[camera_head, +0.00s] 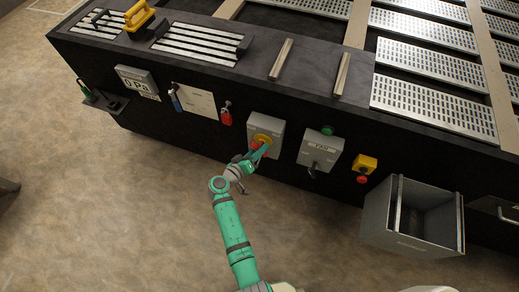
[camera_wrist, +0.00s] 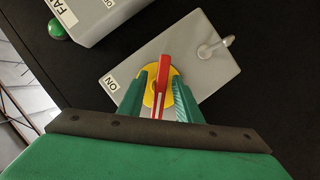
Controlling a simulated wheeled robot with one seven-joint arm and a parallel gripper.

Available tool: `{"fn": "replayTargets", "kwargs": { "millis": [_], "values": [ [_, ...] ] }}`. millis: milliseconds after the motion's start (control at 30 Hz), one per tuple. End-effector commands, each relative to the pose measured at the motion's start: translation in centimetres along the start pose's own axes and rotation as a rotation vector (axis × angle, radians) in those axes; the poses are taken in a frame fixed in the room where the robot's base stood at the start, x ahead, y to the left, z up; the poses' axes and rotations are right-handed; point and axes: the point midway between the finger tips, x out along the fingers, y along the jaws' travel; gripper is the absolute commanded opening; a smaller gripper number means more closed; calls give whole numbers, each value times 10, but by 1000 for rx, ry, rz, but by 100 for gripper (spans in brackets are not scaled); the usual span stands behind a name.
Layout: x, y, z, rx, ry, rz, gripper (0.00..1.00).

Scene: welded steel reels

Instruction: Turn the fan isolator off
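The isolator is a grey box (camera_head: 278,126) on the dark front panel. It has a yellow disc (camera_head: 264,138) and a red turning handle. In the wrist view the red handle (camera_wrist: 162,85) stands almost upright over the yellow disc (camera_wrist: 173,88), on the grey box (camera_wrist: 204,72) with an "ON" label (camera_wrist: 110,84) at its left edge. My gripper (camera_head: 259,150) is at the handle. In the wrist view its green fingers (camera_wrist: 161,92) lie one on each side of the handle, with yellow showing in the gaps. The fingers look open and apart from the handle. The handle's lower end is partly hidden.
A grey "FAN" box (camera_head: 317,150) with a green button (camera_head: 327,130) is to the right, then a yellow box with a red button (camera_head: 363,165). An open grey bin (camera_head: 378,215) juts out at lower right. The floor in front is clear.

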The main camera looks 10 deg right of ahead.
Motion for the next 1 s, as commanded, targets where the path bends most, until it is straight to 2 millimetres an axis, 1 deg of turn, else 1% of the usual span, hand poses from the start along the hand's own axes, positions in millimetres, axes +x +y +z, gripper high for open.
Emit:
{"fn": "replayTargets", "kwargs": {
  "millis": [167,500,600,800,1000],
  "values": [
    [-14,-1,0,0,2,-2,31],
    [-76,-1,0,-1,1,-2,31],
    [-90,0,0,-1,2,-2,31],
    [-106,0,1,-1,0,0,31],
    [-108,0,1,-1,-1,0,31]
  ]
}}
